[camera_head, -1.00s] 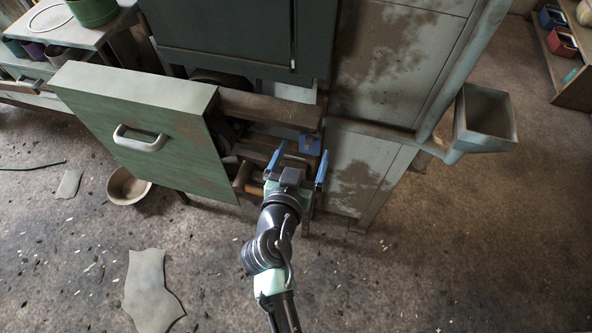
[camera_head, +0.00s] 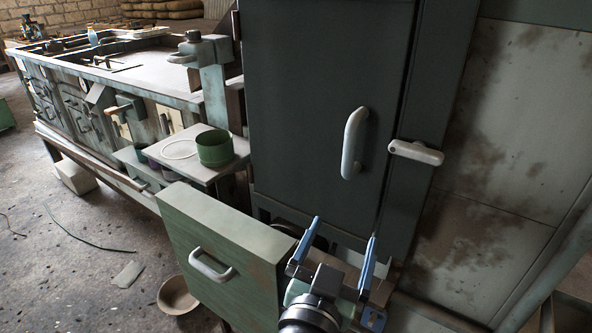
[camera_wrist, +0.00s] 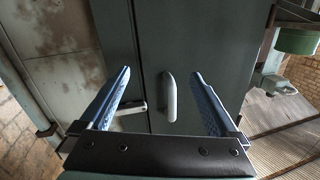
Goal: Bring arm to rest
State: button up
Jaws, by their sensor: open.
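My gripper (camera_head: 334,260) is open with nothing between its two blue fingers. In the head view it is at the lower middle, in front of the dark green cabinet door and beside a green panel (camera_head: 219,252) with a white handle. The cabinet door (camera_head: 305,110) is shut and has a pale upright handle (camera_head: 353,143). A pale latch (camera_head: 415,152) is on the frame to its right. In the wrist view the door handle (camera_wrist: 170,96) shows between the fingers, apart from them. Most of my arm is below the head view's edge.
A small shelf with a green pot (camera_head: 214,149) and a white ring (camera_head: 180,149) stands left of the cabinet. A long workbench (camera_head: 130,75) runs behind it. A bowl (camera_head: 178,296) is on the floor. Open floor (camera_head: 70,285) lies at the left.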

jog(key=a+r+n+t+y+p, duration=0.25)
jog(key=r+t, duration=0.25)
jog(key=r, duration=1.7)
jog(key=s+a+r+n+t+y, duration=0.1)
jog(key=s+r+t, duration=0.1)
jog(key=r, duration=0.4)
jog(key=s+a+r+n+t+y+p, duration=0.1)
jog(key=s+a+r+t, duration=0.1)
jog(key=s+r, duration=0.3)
jog(key=s+a+r+n+t+y, duration=0.1)
jog(key=s+r, duration=0.3)
jog(key=r, duration=0.5)
jog(key=shift+a+r+n+t+y+p, duration=0.2)
jog(key=shift+a+n+t+y+p, duration=0.15)
jog(key=shift+t+y, duration=0.2)
